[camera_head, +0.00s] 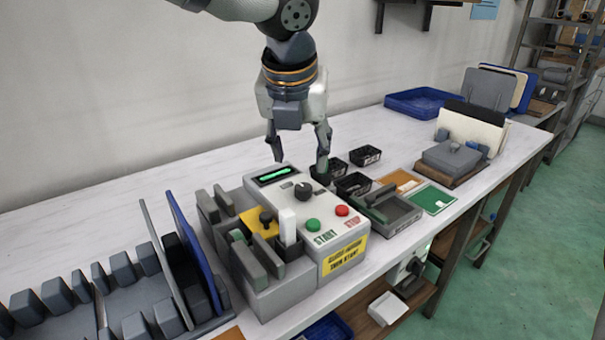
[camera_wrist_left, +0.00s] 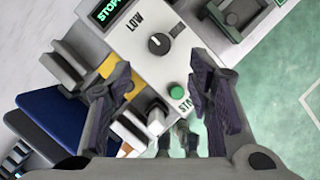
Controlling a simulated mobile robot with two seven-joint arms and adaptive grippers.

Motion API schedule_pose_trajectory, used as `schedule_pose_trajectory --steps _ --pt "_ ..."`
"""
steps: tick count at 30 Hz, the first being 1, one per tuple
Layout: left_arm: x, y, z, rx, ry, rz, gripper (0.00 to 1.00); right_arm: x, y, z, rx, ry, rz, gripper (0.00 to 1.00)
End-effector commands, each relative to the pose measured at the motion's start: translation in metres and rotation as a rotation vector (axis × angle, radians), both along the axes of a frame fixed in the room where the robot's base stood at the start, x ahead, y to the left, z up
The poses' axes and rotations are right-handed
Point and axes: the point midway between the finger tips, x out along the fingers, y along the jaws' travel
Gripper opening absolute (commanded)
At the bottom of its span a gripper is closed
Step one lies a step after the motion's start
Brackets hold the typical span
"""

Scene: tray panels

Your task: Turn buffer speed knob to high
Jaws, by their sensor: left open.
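The buffer speed knob (camera_head: 303,191) is a round dark knob on the light top panel of the grey machine (camera_head: 330,217). In the left wrist view the knob (camera_wrist_left: 158,43) sits between a LOW label and a second label too small to read. Its pale mark seems to lie on the LOW side. My left gripper (camera_head: 300,152) points down above the panel's back part, open and empty, apart from the knob. In the left wrist view its fingers (camera_wrist_left: 161,72) spread wide, with the knob seen between and beyond them.
A green START button (camera_head: 313,225) and a red STOP button (camera_head: 341,210) are on the same panel. A lit display (camera_head: 276,174) lies behind the knob. Grey upright plates (camera_head: 250,262) stand at the left. Small black bins (camera_head: 353,184) are close right of the left gripper.

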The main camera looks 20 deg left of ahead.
Motion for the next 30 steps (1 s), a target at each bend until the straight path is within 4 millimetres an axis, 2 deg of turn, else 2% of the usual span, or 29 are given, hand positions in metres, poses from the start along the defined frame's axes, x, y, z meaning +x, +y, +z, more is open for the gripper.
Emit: schedule_pose_trajectory --steps 1,3,9,13,21,23,27,28,30 --pt "0.005 0.001 -0.015 0.002 0.007 0.001 0.47 0.0 0.0 -0.001 0.0 0.002 0.0 0.0" --pt "0.012 0.002 -0.033 0.003 0.007 0.002 0.47 0.0 0.0 -0.001 0.0 0.002 0.0 0.0" --pt "0.029 0.004 -0.07 0.001 0.003 0.002 0.47 0.0 0.0 0.0 0.0 -0.001 0.0 0.0" --pt "0.034 0.004 -0.081 0.0 0.001 0.001 0.47 0.001 0.0 0.0 0.0 -0.004 0.0 0.0" --pt "0.035 0.005 -0.084 0.001 0.0 0.001 0.47 0.001 0.0 0.0 0.0 -0.004 0.0 0.0" --pt "0.035 0.005 -0.084 0.0 0.001 0.001 0.36 0.001 0.0 0.0 0.0 -0.004 0.0 0.0" --pt "0.035 0.005 -0.084 0.0 0.001 0.001 0.04 0.001 0.0 0.0 0.0 -0.004 0.0 0.0" --pt "0.035 0.005 -0.084 0.0 0.001 0.001 0.0 0.001 0.0 0.0 0.0 -0.004 0.0 0.0" --pt "0.035 0.005 -0.084 0.0 0.001 0.001 0.0 0.001 0.0 0.0 0.0 -0.004 0.0 0.0"
